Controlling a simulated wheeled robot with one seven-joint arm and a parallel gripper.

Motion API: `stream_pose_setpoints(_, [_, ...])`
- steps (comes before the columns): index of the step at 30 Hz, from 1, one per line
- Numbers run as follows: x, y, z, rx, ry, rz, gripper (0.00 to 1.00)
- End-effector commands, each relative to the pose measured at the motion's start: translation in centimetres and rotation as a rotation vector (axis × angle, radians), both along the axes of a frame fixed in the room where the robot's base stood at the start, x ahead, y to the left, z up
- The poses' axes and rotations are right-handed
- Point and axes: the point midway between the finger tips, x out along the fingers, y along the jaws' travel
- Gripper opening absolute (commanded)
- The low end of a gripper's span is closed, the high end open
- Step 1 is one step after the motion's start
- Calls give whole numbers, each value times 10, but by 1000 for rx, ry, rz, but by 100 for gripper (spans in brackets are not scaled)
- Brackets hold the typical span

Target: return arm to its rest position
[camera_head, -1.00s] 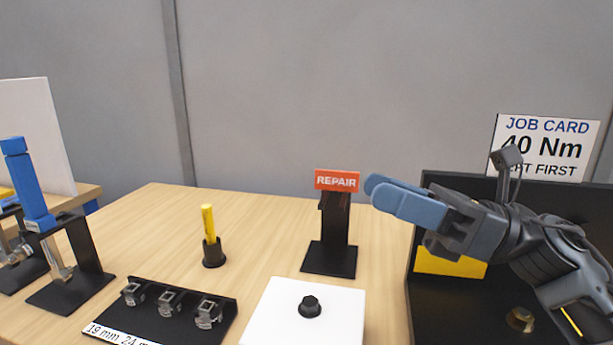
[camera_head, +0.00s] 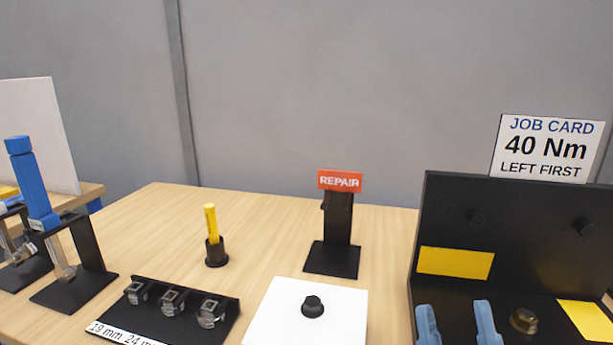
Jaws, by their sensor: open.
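My gripper (camera_head: 457,325) shows at the bottom right, with two blue fingers standing upright and well apart. Nothing is between the fingers. The rest of my arm is below the picture edge and hidden. The fingers are in front of the black fixture (camera_head: 520,225), to the left of a brass-coloured nut (camera_head: 523,321). I cannot tell how far they are from the fixture's floor.
A red REPAIR sign (camera_head: 340,181) on a black stand, a white plate (camera_head: 275,318) with a black knob, a yellow marker (camera_head: 211,220) in a holder and a socket rack (camera_head: 172,312) stand on the table. Blue-handled wrenches (camera_head: 34,180) hang at left. A job card (camera_head: 548,148) reads 40 Nm.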

Motion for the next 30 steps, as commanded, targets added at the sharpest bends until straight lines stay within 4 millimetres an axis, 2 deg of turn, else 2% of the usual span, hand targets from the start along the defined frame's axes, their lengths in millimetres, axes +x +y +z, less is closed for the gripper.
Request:
stream_pose_setpoints(1, [-13, -1, -16, 57, 68, 19, 40])
stream_pose_setpoints(6, [-54, -12, -64, 225, 274, 68, 40])
stream_pose_setpoints(11, [-100, -24, -104, 363, 468, 104, 40])
stream_pose_setpoints(15, [-146, -38, -134, 467, 638, 123, 40])
stream_pose_setpoints(21, [-209, -61, -162, 582, 865, 130, 40])
stream_pose_setpoints(24, [-233, -72, -169, 618, 950, 127, 40])
stream_pose_setpoints(30, [-255, -84, -173, 651, 1032, 120, 40])
